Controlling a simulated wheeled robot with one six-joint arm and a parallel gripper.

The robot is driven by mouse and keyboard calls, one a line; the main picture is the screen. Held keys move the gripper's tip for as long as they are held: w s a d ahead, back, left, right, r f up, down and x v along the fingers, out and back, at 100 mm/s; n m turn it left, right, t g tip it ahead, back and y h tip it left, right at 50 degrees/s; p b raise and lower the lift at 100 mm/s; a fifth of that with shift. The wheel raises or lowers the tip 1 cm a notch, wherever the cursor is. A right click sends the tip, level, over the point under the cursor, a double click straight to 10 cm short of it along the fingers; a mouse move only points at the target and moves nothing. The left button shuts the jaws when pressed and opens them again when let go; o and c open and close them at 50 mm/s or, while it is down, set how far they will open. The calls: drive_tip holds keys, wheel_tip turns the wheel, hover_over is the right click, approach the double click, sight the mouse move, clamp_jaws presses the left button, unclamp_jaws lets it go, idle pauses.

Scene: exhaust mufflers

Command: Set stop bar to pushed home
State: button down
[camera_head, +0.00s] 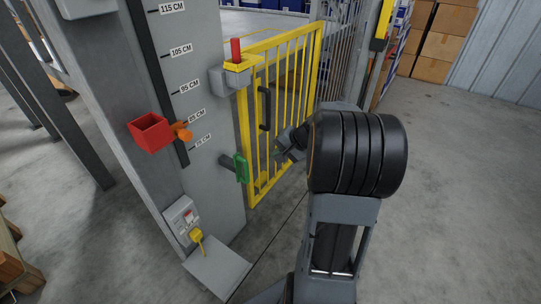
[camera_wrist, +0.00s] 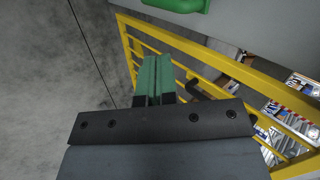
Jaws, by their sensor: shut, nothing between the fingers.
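A green bar (camera_head: 241,168) on a dark rod sticks out from the side of the grey post, and looks like the stop bar. A gap of rod shows between it and the post. Part of a green piece (camera_wrist: 178,4), likely the same bar, shows at the top edge of the wrist view. My gripper (camera_head: 279,153) is to the right of the bar, in front of the yellow gate, and apart from it. In the wrist view my green fingers (camera_wrist: 157,60) are together and empty.
The yellow barred gate (camera_head: 283,105) with a dark handle (camera_head: 264,108) stands beside the grey post (camera_head: 205,75). A red box (camera_head: 150,132) with an orange knob (camera_head: 182,131) is on the post's scale. A switch box (camera_head: 183,218) is below. Floor to the right is clear.

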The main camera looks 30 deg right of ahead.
drive_tip(key=b+x, duration=0.1)
drive_tip(key=x, duration=0.4)
drive_tip(key=w+a+r+b+x, duration=0.1)
drive_tip(key=x, duration=0.5)
drive_tip(key=shift+w+b, duration=0.35)
drive_tip(key=shift+w, duration=0.05)
drive_tip(key=shift+a+r, duration=0.1)
drive_tip(key=shift+a, duration=0.05)
drive_tip(key=p, duration=0.1)
hover_over(237, 164)
drive_tip(key=shift+w, duration=0.2)
